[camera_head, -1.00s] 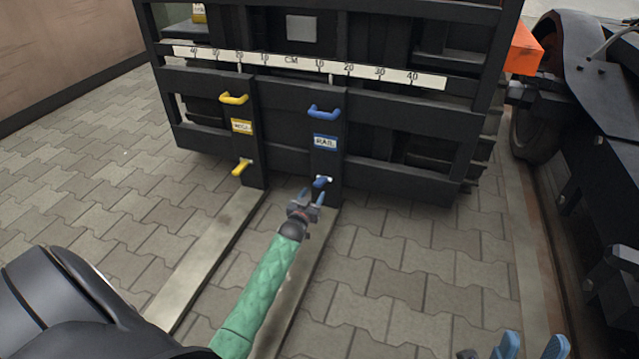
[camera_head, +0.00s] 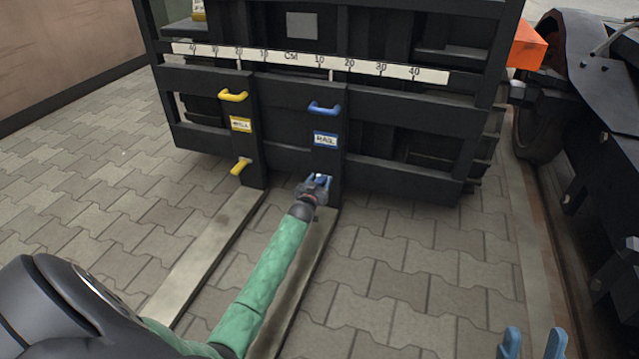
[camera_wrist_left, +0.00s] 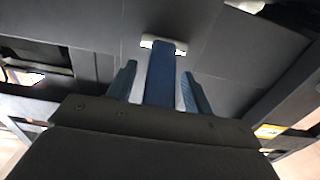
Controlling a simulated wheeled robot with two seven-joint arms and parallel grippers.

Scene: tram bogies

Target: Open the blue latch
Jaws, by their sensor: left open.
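The blue latch (camera_head: 319,177) sits low on the right-hand dark upright of the black frame, below a blue handle (camera_head: 324,109) and a blue-and-white label (camera_head: 325,139). My left gripper (camera_head: 317,182) is at the latch and partly covers it in the head view. In the left wrist view the blue latch lever (camera_wrist_left: 161,72) lies between the two blue fingers of my left gripper (camera_wrist_left: 161,88), with a gap showing on each side. The left gripper is open. My right gripper (camera_head: 533,345) shows only as two blue fingertips, apart, at the bottom right edge.
A yellow handle (camera_head: 233,97), yellow label and yellow latch (camera_head: 241,165) are on the left upright. A scale strip (camera_head: 300,60) runs across the black frame. Two flat bars lie on the paving below. A dark wheeled bogie (camera_head: 600,130) stands at right.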

